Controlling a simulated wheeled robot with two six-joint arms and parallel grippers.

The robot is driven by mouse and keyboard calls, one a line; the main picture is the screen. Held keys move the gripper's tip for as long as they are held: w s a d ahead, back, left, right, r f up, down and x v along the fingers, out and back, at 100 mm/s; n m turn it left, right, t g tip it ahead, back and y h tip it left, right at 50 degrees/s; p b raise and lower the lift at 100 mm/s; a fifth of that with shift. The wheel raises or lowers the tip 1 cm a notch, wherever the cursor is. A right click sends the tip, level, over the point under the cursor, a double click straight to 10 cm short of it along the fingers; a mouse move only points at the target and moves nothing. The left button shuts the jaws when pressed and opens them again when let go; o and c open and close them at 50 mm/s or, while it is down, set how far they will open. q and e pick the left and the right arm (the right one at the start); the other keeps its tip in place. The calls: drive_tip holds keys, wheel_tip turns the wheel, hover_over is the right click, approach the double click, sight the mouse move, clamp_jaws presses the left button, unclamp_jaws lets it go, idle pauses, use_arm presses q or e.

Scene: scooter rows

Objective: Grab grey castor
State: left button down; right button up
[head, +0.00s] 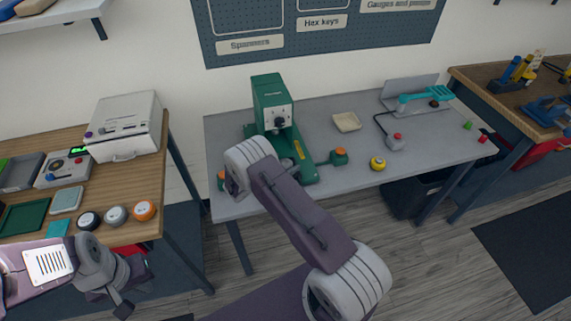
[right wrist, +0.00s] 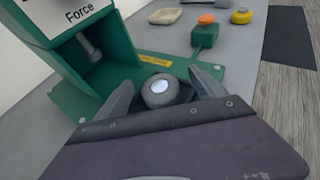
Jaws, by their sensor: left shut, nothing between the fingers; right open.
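A grey castor (right wrist: 160,90) with a pale round centre sits on the green base of the press in the right wrist view. My right gripper (right wrist: 160,77) is open, with one finger on each side of this castor; I cannot tell whether they touch it. In the head view my right arm hides that spot. Another grey castor (head: 116,215) stands on the wooden table at left, between a black castor (head: 89,220) and an orange castor (head: 145,211). My left gripper (head: 125,300) is shut and empty, low at the left, in front of that table.
The green press (head: 272,100) stands over the base on the grey bench (head: 350,195). A green button box (head: 339,157), a beige dish (head: 347,122) and a yellow castor (head: 377,163) lie to its right. A white machine (head: 125,125) stands on the left table.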

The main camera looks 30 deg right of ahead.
sight(287, 163)
drive_tip(key=shift+w+d+f, duration=0.25)
drive_tip(key=shift+w+d, duration=0.05)
drive_tip(key=shift+d, duration=0.15)
drive_tip(key=shift+w+f, duration=0.1)
drive_tip(key=shift+w, duration=0.05)
drive_tip(key=c, duration=1.7)
drive_tip(key=r, duration=0.4)
drive_tip(key=shift+s+d+r+b, duration=0.3)
drive_tip(key=shift+d+r, duration=0.05)
drive_tip(key=shift+c, duration=0.2)
drive_tip(key=s+d+r+b, duration=0.1)
drive_tip(key=s+d+r, duration=0.5)
drive_tip(key=s+d, duration=0.1)
drive_tip(key=shift+s+d+r, duration=0.2)
drive_tip(key=shift+s+d, duration=0.15)
drive_tip(key=shift+d, duration=0.05)
